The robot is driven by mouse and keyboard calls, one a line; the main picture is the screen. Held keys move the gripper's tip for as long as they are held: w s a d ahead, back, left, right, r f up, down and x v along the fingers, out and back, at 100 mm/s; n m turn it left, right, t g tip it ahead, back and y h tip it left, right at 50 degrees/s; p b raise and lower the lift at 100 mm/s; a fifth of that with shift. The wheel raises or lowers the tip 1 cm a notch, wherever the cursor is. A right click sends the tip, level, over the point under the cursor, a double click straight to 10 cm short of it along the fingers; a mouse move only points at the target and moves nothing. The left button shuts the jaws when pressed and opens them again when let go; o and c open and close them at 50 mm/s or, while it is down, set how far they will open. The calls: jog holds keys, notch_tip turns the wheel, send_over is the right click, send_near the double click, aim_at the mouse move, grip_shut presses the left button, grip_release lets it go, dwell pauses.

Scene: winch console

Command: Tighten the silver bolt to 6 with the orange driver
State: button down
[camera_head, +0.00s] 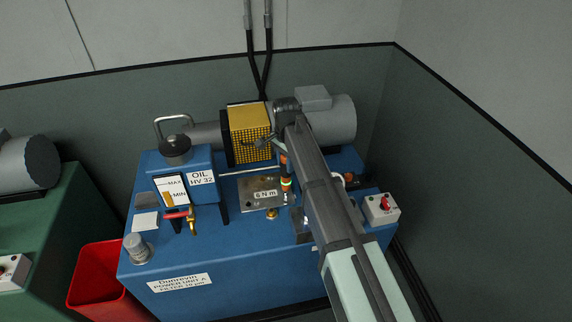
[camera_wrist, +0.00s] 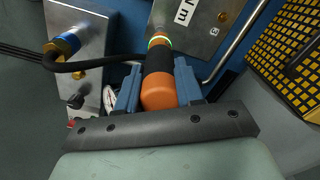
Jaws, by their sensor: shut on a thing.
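The orange driver (camera_wrist: 159,92) has a black grip band and a pale green ring near its far end. My gripper (camera_wrist: 158,86) is shut around its handle, with one blue-grey finger on each side. In the head view the driver (camera_head: 287,183) stands roughly upright over the right part of a metal plate (camera_head: 250,194) marked 6 N m; the plate (camera_wrist: 196,42) also shows in the wrist view. My gripper (camera_head: 284,160) is partly hidden by my arm there. The silver bolt cannot be made out; the driver's tip is hidden, so contact with a bolt cannot be told.
A brass bolt (camera_head: 271,214) is at the plate's front edge. A yellow mesh guard (camera_head: 250,133) and motor stand behind. A red-handled valve (camera_head: 180,214) and oil tank (camera_head: 185,175) are left. A switch box (camera_head: 382,209) is right. A black cable (camera_wrist: 100,62) runs beside the driver.

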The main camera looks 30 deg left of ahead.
jog(key=shift+r, duration=2.65)
